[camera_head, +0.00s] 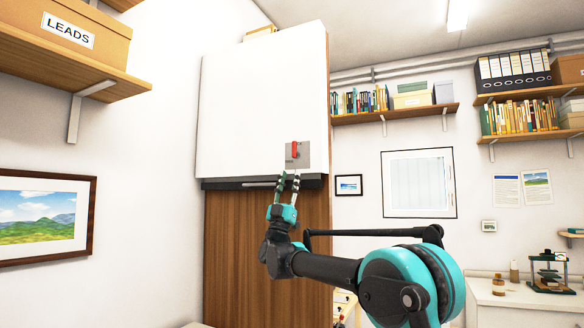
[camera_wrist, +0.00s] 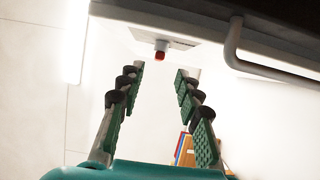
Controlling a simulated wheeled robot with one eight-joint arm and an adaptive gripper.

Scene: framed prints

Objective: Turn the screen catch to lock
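The screen catch is a red handle (camera_head: 294,150) on a grey square plate (camera_head: 304,163), on the lower right of a white screen panel (camera_head: 255,95). The handle stands roughly upright in the head view. In the wrist view the red handle's end (camera_wrist: 161,52) shows beyond my fingertips, below the pale plate (camera_wrist: 140,31). My gripper (camera_head: 288,178) is just below the catch, pointing up at it. In the wrist view my gripper (camera_wrist: 160,70) is open with nothing between its fingers. The fingers look apart from the handle.
A dark ledge with a grey bar handle (camera_head: 262,184) runs under the panel; the bar (camera_wrist: 262,65) is close to the right finger in the wrist view. A brown wooden cabinet (camera_head: 240,250) stands below. Shelves (camera_head: 395,114) and framed prints (camera_head: 40,218) are on the walls.

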